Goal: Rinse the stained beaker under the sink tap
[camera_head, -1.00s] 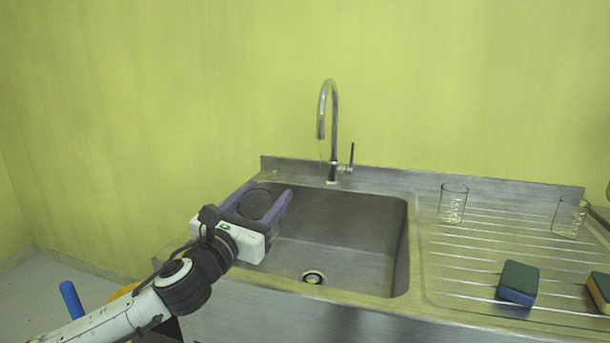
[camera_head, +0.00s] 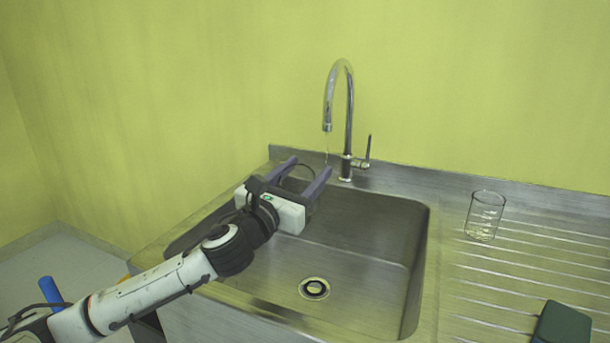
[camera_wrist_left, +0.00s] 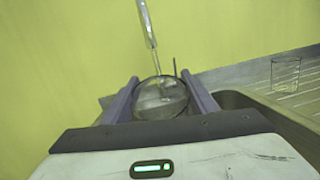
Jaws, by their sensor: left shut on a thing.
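A clear glass beaker (camera_wrist_left: 160,97) sits between the purple fingers of my left gripper (camera_head: 308,167), which is shut on it. In the head view the beaker is mostly hidden; only a dark rim shows between the fingers. I cannot make out a stain. The chrome tap (camera_head: 349,110) curves over the back of the steel sink (camera_head: 365,245), and a thin stream falls from its spout. My left gripper is over the back left of the basin, below and slightly left of the spout. I cannot tell whether the stream enters the beaker. My right gripper is out of view.
Another clear beaker (camera_head: 485,216) stands on the ribbed drainboard (camera_head: 530,262) to the right. A dark green sponge (camera_head: 562,325) lies near the front. The tap lever (camera_head: 367,150) stands at the spout's right. The basin floor around the drain (camera_head: 314,289) is clear.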

